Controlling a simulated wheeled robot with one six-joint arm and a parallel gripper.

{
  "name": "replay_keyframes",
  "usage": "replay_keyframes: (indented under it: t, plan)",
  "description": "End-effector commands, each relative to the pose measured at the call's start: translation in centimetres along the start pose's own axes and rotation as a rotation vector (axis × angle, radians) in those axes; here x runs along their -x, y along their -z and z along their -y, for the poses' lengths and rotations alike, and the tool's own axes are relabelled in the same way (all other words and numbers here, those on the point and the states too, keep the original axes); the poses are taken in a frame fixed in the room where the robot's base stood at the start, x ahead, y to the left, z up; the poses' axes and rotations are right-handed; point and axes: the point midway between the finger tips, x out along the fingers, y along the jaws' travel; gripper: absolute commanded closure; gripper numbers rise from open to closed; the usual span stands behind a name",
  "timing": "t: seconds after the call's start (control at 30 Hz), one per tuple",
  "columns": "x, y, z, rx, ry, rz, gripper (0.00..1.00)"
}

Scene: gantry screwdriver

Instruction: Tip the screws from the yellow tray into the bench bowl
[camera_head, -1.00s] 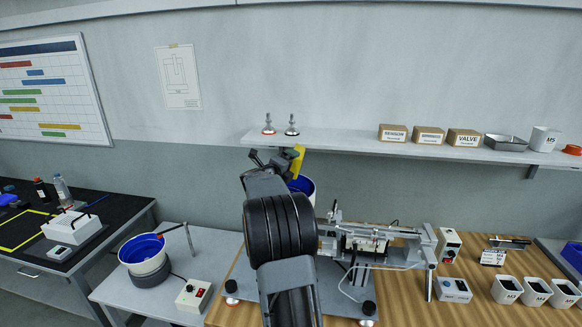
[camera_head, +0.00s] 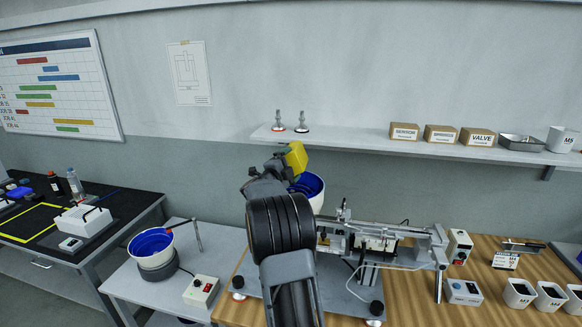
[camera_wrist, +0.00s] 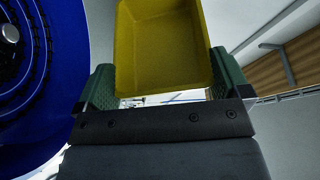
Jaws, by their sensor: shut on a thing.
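The yellow tray (camera_head: 296,158) is tilted above a blue-lined white bowl (camera_head: 309,186) behind my arm. My gripper (camera_head: 281,166) is shut on the tray. In the wrist view, the green fingers of my gripper (camera_wrist: 158,95) clamp either side of the yellow tray (camera_wrist: 165,45). The tray's inside looks bare, with no screws showing. The blue bowl interior (camera_wrist: 40,90) fills the left side of that view, with a ribbed spiral wall and a round metal part at its centre. My arm hides the lower part of this bowl in the head view.
A second blue-lined bowl (camera_head: 152,246) stands on the grey side table at left. The screwdriver gantry (camera_head: 380,240) is right of my arm. A wall shelf (camera_head: 350,140) with boxes (camera_head: 440,134) runs behind the tray, two suction-like fittings (camera_head: 301,123) on it.

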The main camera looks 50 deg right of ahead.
Motion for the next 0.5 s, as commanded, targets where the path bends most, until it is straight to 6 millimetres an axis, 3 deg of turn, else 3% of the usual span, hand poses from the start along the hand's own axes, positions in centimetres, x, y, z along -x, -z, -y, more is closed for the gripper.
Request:
replay_keyframes:
  t: [0.5]
  plan:
    - [-0.8,2.0,6.3,-0.004,0.000,-0.001,0.34]
